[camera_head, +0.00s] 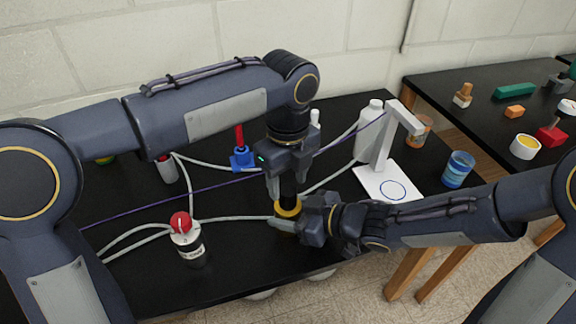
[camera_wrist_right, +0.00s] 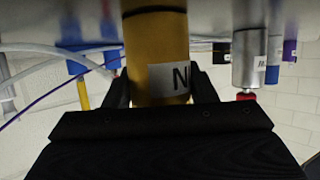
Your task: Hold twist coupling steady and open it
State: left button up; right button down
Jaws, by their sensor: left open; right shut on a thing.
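The twist coupling (camera_head: 288,210) stands upright on the black table, with a yellow lower part and a dark upper part. In the right wrist view its yellow body (camera_wrist_right: 158,60) carries a white label with an "N". My right gripper (camera_head: 290,226) comes in from the right and is shut on the yellow body; its fingers (camera_wrist_right: 160,90) sit on both sides of it. My left gripper (camera_head: 287,188) points down from above, open, with its fingers around the dark upper part. The arms hide some of the coupling, and I cannot tell whether the left fingers touch it.
A red-knobbed cylinder (camera_head: 187,242) stands front left. A blue valve (camera_head: 242,158), a white bottle (camera_head: 368,130), a white stand (camera_head: 390,180) and a blue cup (camera_head: 458,169) stand behind and right. Pale hoses and a purple cord cross the table (camera_head: 250,262); its front strip is clear.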

aim_at(288, 190)
pick_arm(q)
jog(key=shift+f, duration=2.2)
jog(key=shift+c, duration=0.2)
jog(key=c, duration=1)
jog(key=shift+o, duration=0.2)
jog(key=n, duration=1)
jog(key=shift+r+n, duration=0.1)
jog(key=shift+n, duration=0.3)
jog(key=n, duration=1)
jog(key=shift+n, duration=0.4)
